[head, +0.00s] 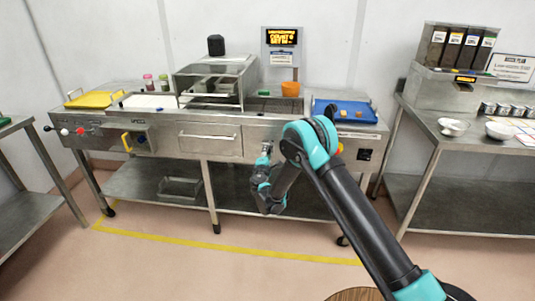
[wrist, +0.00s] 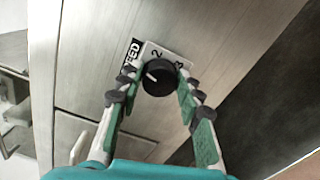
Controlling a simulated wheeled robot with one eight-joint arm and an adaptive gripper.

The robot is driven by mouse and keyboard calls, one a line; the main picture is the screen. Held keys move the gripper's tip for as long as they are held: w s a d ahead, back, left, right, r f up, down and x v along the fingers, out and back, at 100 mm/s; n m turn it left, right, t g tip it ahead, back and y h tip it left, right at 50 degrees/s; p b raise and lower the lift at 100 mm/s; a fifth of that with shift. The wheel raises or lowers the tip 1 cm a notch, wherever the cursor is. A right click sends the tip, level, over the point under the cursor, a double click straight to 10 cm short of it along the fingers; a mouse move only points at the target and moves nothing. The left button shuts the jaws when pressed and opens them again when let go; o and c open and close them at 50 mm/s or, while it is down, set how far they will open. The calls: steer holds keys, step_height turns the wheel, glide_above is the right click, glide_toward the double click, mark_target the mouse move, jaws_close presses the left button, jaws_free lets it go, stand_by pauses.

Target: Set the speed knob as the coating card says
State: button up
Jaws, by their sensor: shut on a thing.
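The speed knob (wrist: 158,78) is round and black, on the steel front panel in the wrist view. A white pointer line on it points to the picture's upper left. A white plate beside it shows a 2, part of a 3 and letters ending in "EED"; other marks are hidden by my finger. My gripper (wrist: 155,84) is shut on the knob, one finger on each side. In the head view my arm reaches the machine's front panel. Small white cards hang below the lit orange display (head: 282,37); their text is too small to read.
A bench with bowls (head: 452,126) stands at right.

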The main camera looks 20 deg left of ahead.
steer(key=shift+s+a+n, duration=0.1)
steer(key=shift+n, duration=1.4)
steer(key=o, duration=1.2)
steer(key=shift+c, duration=0.2)
steer(key=v, duration=1.2)
steer(key=shift+f, duration=0.1)
